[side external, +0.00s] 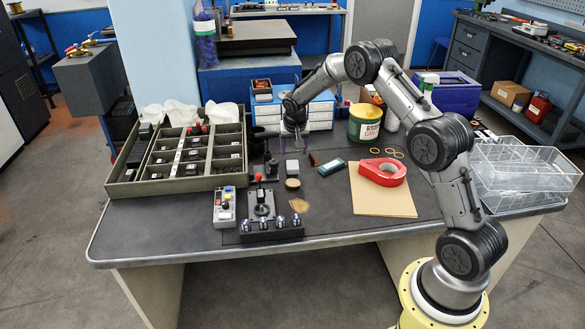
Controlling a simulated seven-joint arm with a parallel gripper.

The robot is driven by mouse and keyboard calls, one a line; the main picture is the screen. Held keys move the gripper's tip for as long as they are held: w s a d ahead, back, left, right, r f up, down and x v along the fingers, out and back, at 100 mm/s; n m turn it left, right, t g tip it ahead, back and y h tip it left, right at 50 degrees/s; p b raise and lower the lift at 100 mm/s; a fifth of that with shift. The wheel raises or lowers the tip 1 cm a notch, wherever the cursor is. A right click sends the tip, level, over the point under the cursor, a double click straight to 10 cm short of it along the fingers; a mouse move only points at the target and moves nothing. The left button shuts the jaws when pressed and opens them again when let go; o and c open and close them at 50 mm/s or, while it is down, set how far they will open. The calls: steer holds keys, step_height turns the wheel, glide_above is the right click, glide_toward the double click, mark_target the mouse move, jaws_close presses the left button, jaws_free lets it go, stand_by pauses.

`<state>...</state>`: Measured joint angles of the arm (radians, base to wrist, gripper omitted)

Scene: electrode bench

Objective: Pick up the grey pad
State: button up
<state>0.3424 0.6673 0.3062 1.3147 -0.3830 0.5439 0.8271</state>
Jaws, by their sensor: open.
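A small light grey block (292,167), which looks like the grey pad, lies on the dark table top near the middle. My gripper (298,138) hangs above and slightly behind it in the picture, apart from it. The jaws are small in this view, but they are open with nothing seen between them.
A compartment tray (118,187) with small black parts stands at left. Clear bins (525,170) stand right.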

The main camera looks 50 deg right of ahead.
mark_target(292, 164)
steer(key=shift+w+x, duration=0.2)
steer(key=shift+x, duration=4)
steer(key=c, duration=1.1)
steer(key=shift+r, duration=0.1)
